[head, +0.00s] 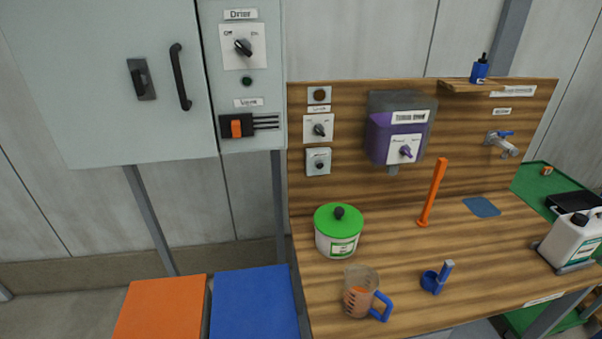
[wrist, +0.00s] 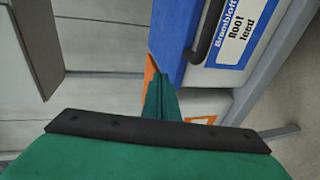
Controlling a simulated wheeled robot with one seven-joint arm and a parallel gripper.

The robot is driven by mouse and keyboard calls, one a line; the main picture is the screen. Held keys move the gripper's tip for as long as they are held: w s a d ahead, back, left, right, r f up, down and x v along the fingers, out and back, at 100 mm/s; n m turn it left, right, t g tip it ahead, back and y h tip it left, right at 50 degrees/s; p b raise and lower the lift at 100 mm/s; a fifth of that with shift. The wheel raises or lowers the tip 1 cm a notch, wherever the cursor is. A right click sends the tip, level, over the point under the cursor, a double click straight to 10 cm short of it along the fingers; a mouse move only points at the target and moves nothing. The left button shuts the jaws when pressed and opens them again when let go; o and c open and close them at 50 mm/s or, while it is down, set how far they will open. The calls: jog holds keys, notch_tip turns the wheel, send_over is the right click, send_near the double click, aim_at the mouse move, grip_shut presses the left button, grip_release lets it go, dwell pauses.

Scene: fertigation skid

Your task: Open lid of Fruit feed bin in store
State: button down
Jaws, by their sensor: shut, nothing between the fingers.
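Two bins show at the bottom of the head view, an orange-topped bin (head: 160,308) and a blue-topped bin (head: 253,302) to its right. Both tops look flat and closed; their fronts are cut off. In the wrist view the blue bin (wrist: 178,35) has a black handle (wrist: 207,30) and a label reading "Root feed". No "Fruit feed" label is readable. A strip of the orange bin (wrist: 149,72) shows beside the blue one, mostly hidden behind my gripper (wrist: 162,78). My green gripper is shut and empty, and it is not in the head view. I cannot tell whether it touches either bin.
A grey cabinet (head: 110,80) on legs stands above and behind the bins. A wooden bench (head: 400,285) right of them holds a green-lidded tub (head: 338,241), a measuring jug (head: 357,291), an orange upright lever (head: 434,193) and a white canister (head: 572,240).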

jog(key=s+d+m+h, duration=0.1)
jog(key=s+d+m, duration=0.9)
jog(key=d, duration=0.1)
jog(key=shift+f+m, duration=0.3)
jog(key=shift+f, duration=0.1)
jog(key=c, duration=2.5)
grip_release()
jog(key=s+d+r+m+h, duration=0.3)
jog(key=s+d+r+m, duration=0.1)
jog(key=s+d+m, duration=0.5)
jog(key=shift+s+r+m+t, duration=0.25)
jog(key=shift+r+m+t, duration=0.1)
jog(key=shift+m, duration=0.25)
jog(key=o, duration=0.7)
jog(key=shift+s+d+r, duration=0.15)
jog(key=shift+d+r, duration=0.05)
jog(key=shift+o, duration=0.2)
